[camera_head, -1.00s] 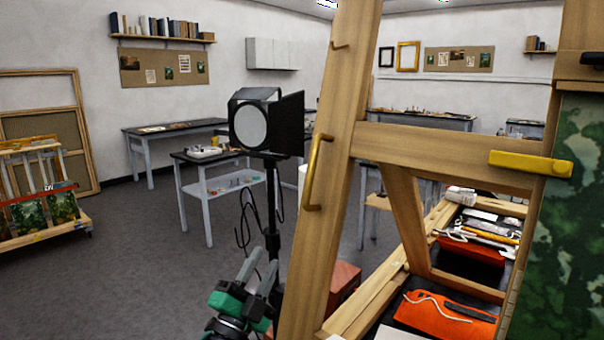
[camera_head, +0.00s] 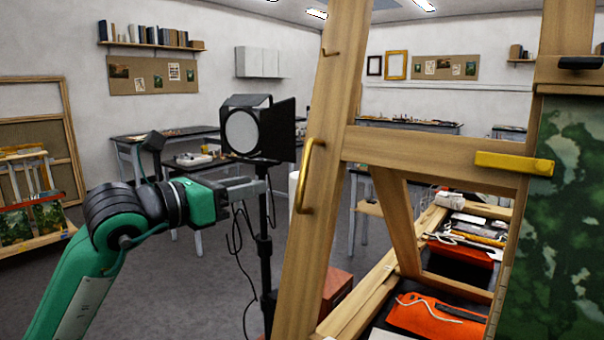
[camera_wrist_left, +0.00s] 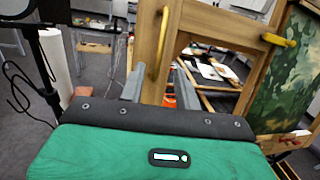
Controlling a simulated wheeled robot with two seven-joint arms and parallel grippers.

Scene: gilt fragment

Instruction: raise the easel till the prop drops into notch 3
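The wooden easel (camera_head: 328,130) stands close at right, its frame leaning. A brass bar handle (camera_head: 308,178) is on its left post; it also shows in the wrist view (camera_wrist_left: 159,42). My left gripper (camera_head: 258,186) is at the handle's left at about its height, fingers pointing toward the post, apart from it. In the wrist view its two fingers (camera_wrist_left: 160,76) are spread with nothing between them, and the handle lies ahead. A slanted wooden strut (camera_head: 396,218) stands behind the post. I cannot make out numbered notches. My right gripper is not in view.
A studio lamp (camera_head: 243,132) on a black stand, with hanging cables, is close behind my left gripper. A green painted canvas (camera_head: 555,220) is at right. An orange cloth (camera_head: 430,316) and tools lie in a tray behind the easel. Open floor lies at left.

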